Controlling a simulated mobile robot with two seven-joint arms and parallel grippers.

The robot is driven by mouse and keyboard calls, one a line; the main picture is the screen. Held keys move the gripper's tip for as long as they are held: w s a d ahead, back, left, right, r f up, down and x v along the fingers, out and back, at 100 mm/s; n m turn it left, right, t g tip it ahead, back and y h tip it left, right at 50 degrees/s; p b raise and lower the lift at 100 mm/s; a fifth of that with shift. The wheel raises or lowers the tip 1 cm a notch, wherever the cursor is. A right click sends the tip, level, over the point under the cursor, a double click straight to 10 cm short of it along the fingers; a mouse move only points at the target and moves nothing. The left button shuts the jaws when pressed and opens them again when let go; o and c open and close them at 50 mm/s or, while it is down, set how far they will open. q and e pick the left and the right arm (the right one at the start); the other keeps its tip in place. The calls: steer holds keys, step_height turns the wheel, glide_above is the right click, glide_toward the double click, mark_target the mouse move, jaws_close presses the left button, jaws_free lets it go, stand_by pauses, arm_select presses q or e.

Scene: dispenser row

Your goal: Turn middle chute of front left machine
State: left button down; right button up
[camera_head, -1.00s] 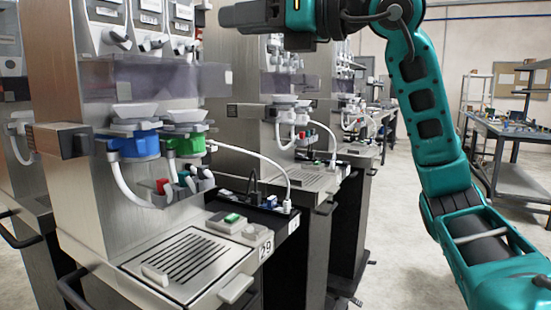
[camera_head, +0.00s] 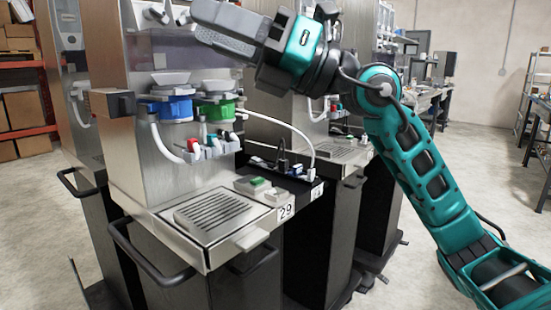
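The front left machine (camera_head: 150,180), tagged 29, is a steel dispenser at left centre. Its chutes are cut by the top edge of the picture. The left chute (camera_head: 153,14) shows its lower part. The part beside it, at the finger ends, looks like the middle chute (camera_head: 183,16); only a bit of it shows. The right chute is hidden behind my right gripper (camera_head: 215,24). That gripper points left across the machine's upper front. Its fingers are seen from the side, so their opening is unclear, and contact cannot be told. My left gripper is out of view.
Below the chutes are a blue collar (camera_head: 168,108) and a green collar (camera_head: 215,110) under white funnels, with a grated tray (camera_head: 213,213) and a black handle bar (camera_head: 150,265). More machines stand behind to the right. Open floor lies at the right and lower left.

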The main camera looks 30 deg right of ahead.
steer(key=w+d+f+m+t+h, duration=0.1)
steer(key=d+f+m+t+h, duration=0.2)
steer(key=f+m+h, duration=0.4)
steer(key=w+d+f+m+t+h, duration=0.2)
steer(key=f+m+h, duration=0.5)
steer(key=m, duration=0.9)
steer(key=w+d+f+m+t+h, duration=0.2)
steer(key=d+f+m+t+h, duration=0.2)
steer(key=m, duration=0.8)
steer(key=shift+w+d+f+t+h, duration=0.2)
steer(key=shift+d+f+t+h, duration=0.15)
steer(key=shift+f+t+h, duration=1.25)
steer(key=shift+f+g, duration=0.3)
steer(key=shift+f, duration=0.05)
